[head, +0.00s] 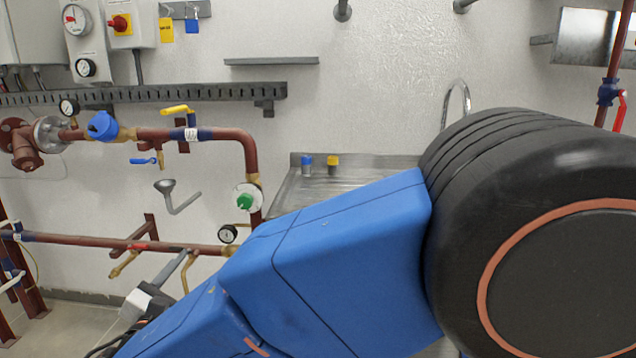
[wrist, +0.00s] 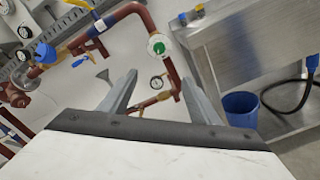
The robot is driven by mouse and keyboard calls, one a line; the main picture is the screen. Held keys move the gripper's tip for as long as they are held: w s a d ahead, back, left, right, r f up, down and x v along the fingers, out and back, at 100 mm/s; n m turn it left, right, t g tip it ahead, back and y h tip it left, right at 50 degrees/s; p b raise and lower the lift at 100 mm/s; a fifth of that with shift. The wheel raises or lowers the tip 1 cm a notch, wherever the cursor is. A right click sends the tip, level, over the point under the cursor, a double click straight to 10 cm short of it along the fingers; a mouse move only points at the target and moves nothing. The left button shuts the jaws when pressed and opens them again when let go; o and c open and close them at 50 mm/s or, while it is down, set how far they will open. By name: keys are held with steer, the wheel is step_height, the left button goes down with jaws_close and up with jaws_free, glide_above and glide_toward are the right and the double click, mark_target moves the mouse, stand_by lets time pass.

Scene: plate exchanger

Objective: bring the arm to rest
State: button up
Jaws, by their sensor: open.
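My arm crosses the lower right of the head view, blue with a large black joint. In the wrist view my gripper (wrist: 158,92) has its two grey fingers spread apart with nothing between them. Beyond the fingers are the brown-red pipe and a small gauge (wrist: 157,82), apart from them as far as I can tell. In the head view a grey and white end piece shows low at the left, mostly hidden by the arm; its fingertips are hard to make out there.
Pipework with a yellow-handled valve (head: 177,110), a green knob (head: 245,202) and a gauge (head: 228,234) runs along the wall. A steel sink unit (head: 290,190) stands right of it. A blue bucket (wrist: 240,108) is below the sink.

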steer(key=w+d+f+m+g+h, duration=0.1)
steer(key=w+d+m+g+h, duration=0.35)
steer(key=d, duration=1.45)
steer(key=w+d+f+m+g+h, duration=0.15)
steer(key=d+m+g, duration=0.5)
steer(key=d, duration=1.25)
steer(key=s+d+f+m+g+y, duration=0.25)
steer(key=s+d+m, duration=0.55)
steer(key=d, duration=0.4)
steer(key=s+d+f+m+y, duration=0.1)
steer(key=s+d+m+y, duration=0.1)
steer(key=s+m, duration=0.2)
steer(key=s+d+f+m+y, duration=0.1)
steer(key=s+f+m+y, duration=0.1)
steer(key=s+m, duration=0.3)
steer(key=shift+s+d+f+y, duration=0.3)
steer(key=shift+s+d+y, duration=0.1)
steer(key=shift+s, duration=1.75)
